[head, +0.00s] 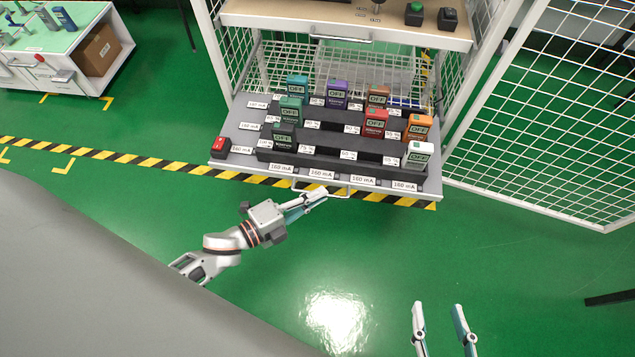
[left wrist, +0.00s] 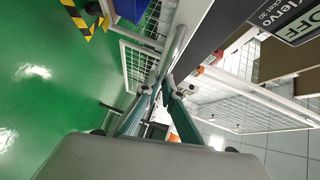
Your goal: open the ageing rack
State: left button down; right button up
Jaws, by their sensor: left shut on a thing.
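The ageing rack is a white mesh cage whose grey lower shelf (head: 226,172) stands out at the front, carrying several coloured testers in black stepped rows. A metal bar handle (head: 341,194) runs along the shelf's front edge. My left gripper (head: 318,194) is shut on this handle near its middle. In the left wrist view the handle (left wrist: 177,48) comes down between the fingertips of my left gripper (left wrist: 161,90). My right gripper (head: 439,307) is open and empty, low at the right of the head view, apart from the rack.
The mesh door (head: 550,110) is swung out at the right. An upper wooden-topped shelf (head: 290,8) sits above, with its own handle (head: 341,39). A red switch box (head: 220,146) is at the shelf's left corner. Green floor in front is clear.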

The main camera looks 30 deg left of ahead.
pick_arm(q)
jog(key=shift+s+d, duration=0.15)
jog(key=shift+s, duration=0.4)
pick_arm(e)
jog(key=shift+s+d, duration=0.1)
jog(key=shift+s, duration=0.15)
pick_arm(q)
jog(key=c, duration=2.2)
grip_release()
jog(key=shift+s, duration=0.1)
jog(key=v, duration=1.2)
jog(key=shift+r, duration=0.1)
